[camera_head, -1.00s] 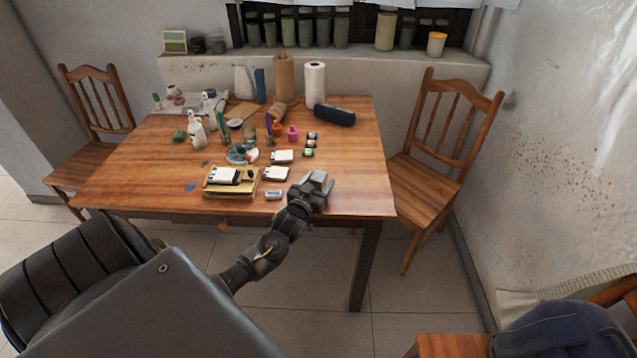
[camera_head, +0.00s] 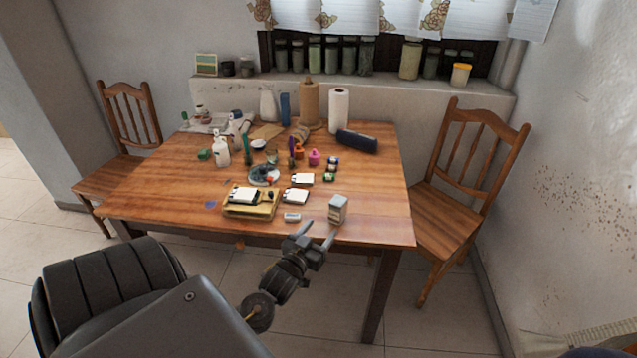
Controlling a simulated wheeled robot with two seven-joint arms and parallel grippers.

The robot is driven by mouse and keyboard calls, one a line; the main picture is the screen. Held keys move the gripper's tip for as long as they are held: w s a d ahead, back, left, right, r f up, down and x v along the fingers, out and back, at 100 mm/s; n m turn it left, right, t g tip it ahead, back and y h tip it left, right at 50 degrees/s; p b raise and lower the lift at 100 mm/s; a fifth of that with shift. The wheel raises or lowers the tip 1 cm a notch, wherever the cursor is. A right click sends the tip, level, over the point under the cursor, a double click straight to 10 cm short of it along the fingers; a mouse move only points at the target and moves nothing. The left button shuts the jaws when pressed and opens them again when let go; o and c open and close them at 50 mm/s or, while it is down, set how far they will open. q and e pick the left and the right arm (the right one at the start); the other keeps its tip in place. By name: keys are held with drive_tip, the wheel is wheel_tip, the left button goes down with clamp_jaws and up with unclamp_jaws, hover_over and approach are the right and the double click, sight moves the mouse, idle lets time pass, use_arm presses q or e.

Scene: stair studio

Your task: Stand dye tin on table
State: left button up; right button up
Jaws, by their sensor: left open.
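A small grey box-shaped tin (camera_head: 338,210), which I take to be the dye tin, stands upright on the wooden table (camera_head: 160,205) near its front edge, right of centre. My left gripper (camera_head: 318,236) is open and empty just in front of the tin, at the table's front edge. Its two fingers point toward the tin, and a gap shows between them and it. My right gripper does not show.
A yellow tray (camera_head: 252,211), a small white block (camera_head: 292,217) and white pads (camera_head: 295,196) lie left of the tin. The table's right front corner is clear. A wooden chair (camera_head: 455,215) stands at the right.

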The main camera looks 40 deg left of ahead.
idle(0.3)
use_arm(q)
drive_tip(key=s+d+f+m+g+h, duration=0.1)
drive_tip(key=d+f+m+g+h, duration=0.1)
drive_tip(key=d+f, duration=0.55)
drive_tip(key=s+d+f+m+g+h, duration=0.15)
drive_tip(key=d+f, duration=0.35)
drive_tip(key=f, duration=0.5)
drive_tip(key=s+f+g, duration=0.2)
drive_tip(key=s+f, duration=0.2)
drive_tip(key=f, duration=0.3)
drive_tip(key=s+f+g, duration=0.2)
drive_tip(key=s+f, duration=0.3)
drive_tip(key=f, duration=0.2)
drive_tip(key=s+d+f+g, duration=0.1)
drive_tip(key=s+f+g, duration=0.2)
drive_tip(key=s+f, duration=0.3)
drive_tip(key=s+d+f+m+g, duration=0.1)
drive_tip(key=s+f+g, duration=0.2)
drive_tip(key=s, duration=1.1)
drive_tip(key=s+f+m+g+h, duration=0.1)
drive_tip(key=s+f+g, duration=0.2)
drive_tip(key=s+f, duration=0.6)
drive_tip(key=shift+s+d, duration=0.4)
drive_tip(key=shift+s, duration=0.2)
